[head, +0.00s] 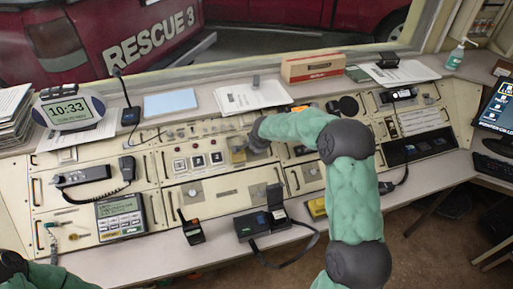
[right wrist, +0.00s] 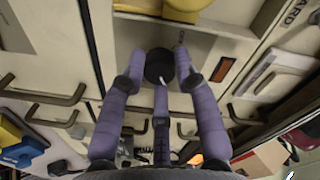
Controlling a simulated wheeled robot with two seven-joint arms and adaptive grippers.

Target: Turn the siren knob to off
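A round black knob (right wrist: 159,66) with a white pointer mark sits on the cream panel in the right wrist view. The pointer slants toward the lower left and upper right. My right gripper (right wrist: 160,72) has its three purple-grey fingers spread around the knob: one at its left, one at its right, one below it. Small gaps seem to show between the fingertips and the knob, and I cannot tell whether any finger touches it. In the head view the green right arm reaches over the console to the hand (head: 258,138), which hides the knob.
A yellow part (right wrist: 187,8) lies just above the knob in the right wrist view, and metal drawer handles (right wrist: 45,90) stick out at the left. The console also holds a clock (head: 68,108), a radio handset (head: 190,228), a black box (head: 265,218) and papers (head: 252,96).

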